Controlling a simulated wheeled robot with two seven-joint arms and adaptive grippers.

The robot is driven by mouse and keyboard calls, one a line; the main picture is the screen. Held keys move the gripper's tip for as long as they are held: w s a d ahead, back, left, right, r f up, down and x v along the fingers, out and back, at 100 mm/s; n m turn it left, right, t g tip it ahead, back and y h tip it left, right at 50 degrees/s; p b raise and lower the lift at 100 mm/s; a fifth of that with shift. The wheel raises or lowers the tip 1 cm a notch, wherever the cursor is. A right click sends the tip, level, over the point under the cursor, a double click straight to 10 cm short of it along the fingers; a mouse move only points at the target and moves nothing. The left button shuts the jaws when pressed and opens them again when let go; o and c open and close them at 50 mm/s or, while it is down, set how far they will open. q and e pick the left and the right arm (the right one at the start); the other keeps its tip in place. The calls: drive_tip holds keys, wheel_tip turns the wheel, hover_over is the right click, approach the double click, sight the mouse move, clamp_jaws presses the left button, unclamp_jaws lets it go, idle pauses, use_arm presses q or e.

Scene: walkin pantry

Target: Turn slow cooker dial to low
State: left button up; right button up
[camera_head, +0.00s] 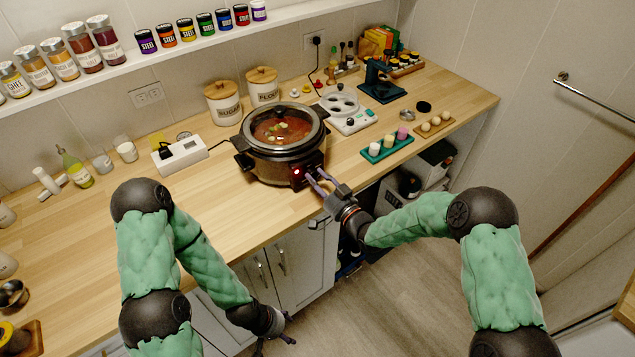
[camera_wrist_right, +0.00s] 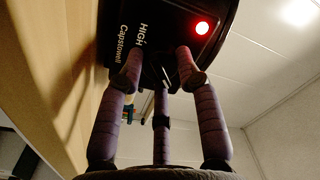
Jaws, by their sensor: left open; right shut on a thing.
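The slow cooker (camera_head: 262,168) stands on the wooden counter with its glass lid on and reddish food inside. Its front panel carries a lit red light, clear in the right wrist view (camera_wrist_right: 202,28), where "HIGH" and "Capstowell" are printed on the dark panel (camera_wrist_right: 172,15). My right gripper (camera_head: 316,181) is at this panel, its fingers closed around the dial (camera_wrist_right: 160,72) in the right wrist view (camera_wrist_right: 158,78). The dial is mostly hidden, and I cannot tell where it points. My left gripper (camera_head: 274,341) is open and empty, low in front of the cabinets.
Left of the cooker is a white box (camera_head: 181,155) with a cord; behind it stand two canisters (camera_head: 223,103). To the right are a white scale (camera_head: 347,113) and a green tray (camera_head: 387,149). A spice shelf (camera_head: 190,42) runs above. Bare counter (camera_head: 120,225) lies at the front left.

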drive_tip(key=m, duration=0.4)
drive_tip(key=shift+w+d+r+m+t, duration=0.1)
drive_tip(key=shift+w+r+m+t, duration=0.1)
drive_tip(key=shift+m+t, duration=0.15)
drive_tip(key=m, duration=0.5)
drive_tip(key=shift+h, duration=0.3)
drive_tip(key=m, duration=0.5)
drive_tip(key=shift+s+t+h, duration=0.1)
drive_tip(key=shift+t+h, duration=0.15)
drive_tip(key=shift+h, duration=0.05)
drive_tip(key=shift+f+m, duration=0.1)
drive_tip(key=shift+m, duration=2.05)
drive_tip(key=o, duration=1.2)
drive_tip(key=shift+f+h, duration=0.15)
drive_tip(key=shift+h, duration=0.15)
drive_tip(key=shift+c, duration=0.2)
drive_tip(key=shift+s, duration=0.15)
